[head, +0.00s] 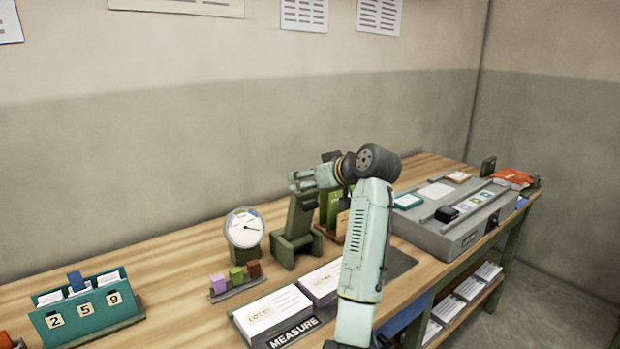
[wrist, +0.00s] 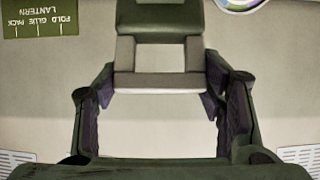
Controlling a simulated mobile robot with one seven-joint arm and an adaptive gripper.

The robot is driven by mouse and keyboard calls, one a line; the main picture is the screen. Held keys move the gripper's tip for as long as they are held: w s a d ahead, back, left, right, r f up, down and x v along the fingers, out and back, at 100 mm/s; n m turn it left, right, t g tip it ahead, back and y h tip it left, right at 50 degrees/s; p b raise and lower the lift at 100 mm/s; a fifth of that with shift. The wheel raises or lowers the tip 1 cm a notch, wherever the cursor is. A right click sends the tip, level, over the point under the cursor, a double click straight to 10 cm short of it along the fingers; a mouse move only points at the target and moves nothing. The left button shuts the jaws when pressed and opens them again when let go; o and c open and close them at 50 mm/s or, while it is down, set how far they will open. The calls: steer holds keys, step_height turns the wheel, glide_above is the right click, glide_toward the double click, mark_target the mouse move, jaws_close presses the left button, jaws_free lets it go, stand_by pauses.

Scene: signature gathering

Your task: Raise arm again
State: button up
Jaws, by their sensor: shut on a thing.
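A dark green arm (wrist: 160,22) enters from the top of the wrist view and ends in a grey open frame-like handle (wrist: 124,62). My gripper (wrist: 161,88) is shut on this handle, with a dark finger at each side of its crossbar. The pale wall shows through the handle's opening. In the head view a dark green stand (head: 292,245) is on the bench behind the cards, next to the round dial (head: 243,228). My own pale green arm reaches over there from the front. The grip itself is unclear in the head view.
On the wooden bench (head: 180,262) are a teal number holder (head: 90,318), coloured blocks (head: 236,278), white card stacks (head: 273,308) and a grey machine (head: 425,232) at right. A green sign (wrist: 40,18) is upside down in the wrist view. The wall is close behind.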

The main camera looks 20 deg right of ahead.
steer(key=o, duration=1.3)
steer(key=shift+w+a+r, duration=0.1)
steer(key=shift+r, duration=0.3)
steer(key=o, duration=0.4)
steer(key=shift+f, duration=0.3)
steer(key=v, duration=1.2)
